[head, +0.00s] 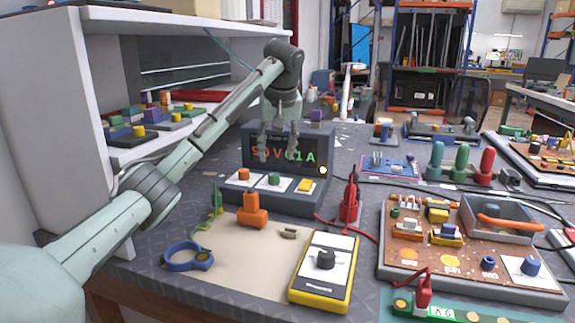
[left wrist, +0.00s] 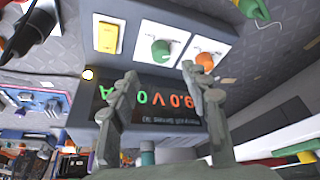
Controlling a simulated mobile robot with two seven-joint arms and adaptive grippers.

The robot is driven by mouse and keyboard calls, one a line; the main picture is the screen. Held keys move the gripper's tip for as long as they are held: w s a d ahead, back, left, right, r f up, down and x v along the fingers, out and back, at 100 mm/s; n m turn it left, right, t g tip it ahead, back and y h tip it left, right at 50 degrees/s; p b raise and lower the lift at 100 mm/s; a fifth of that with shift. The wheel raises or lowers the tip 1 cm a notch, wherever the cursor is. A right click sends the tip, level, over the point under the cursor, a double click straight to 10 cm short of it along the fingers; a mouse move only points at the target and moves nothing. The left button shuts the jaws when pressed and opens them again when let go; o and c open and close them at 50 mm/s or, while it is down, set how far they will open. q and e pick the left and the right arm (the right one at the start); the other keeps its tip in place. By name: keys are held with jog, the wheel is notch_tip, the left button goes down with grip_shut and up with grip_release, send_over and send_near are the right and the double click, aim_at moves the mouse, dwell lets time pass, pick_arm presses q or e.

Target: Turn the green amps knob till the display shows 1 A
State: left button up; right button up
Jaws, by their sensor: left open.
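The grey power supply (head: 233,204) stands at the back of the bench. Its green amps knob (head: 274,179) sits on a white plate between an orange knob (head: 243,174) and a yellow button (head: 305,185). The display (head: 310,157) shows orange volts digits and a green amps reading ending in A. My fingers partly cover the digits, so I cannot read the exact value. My left gripper (head: 278,150) is open and empty in front of the display, above the green knob. In the left wrist view, the green knob (left wrist: 161,51) lies just beyond the fingertips, apart from them.
A yellow multimeter (head: 324,268), an orange clip (head: 252,210) and blue tape (head: 187,257) lie in front. A red plug (head: 349,203) with a cable is right of the supply. A brown component board (head: 400,262) fills the right side. A white shelf (head: 60,120) stands left.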

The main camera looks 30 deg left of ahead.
aim_at(274, 175)
pick_arm(q)
jog(key=x, duration=0.7)
jog(key=shift+s+a+f, duration=0.1)
jog(key=shift+a+f, duration=0.05)
jog(key=shift+f, duration=0.05)
grip_shut()
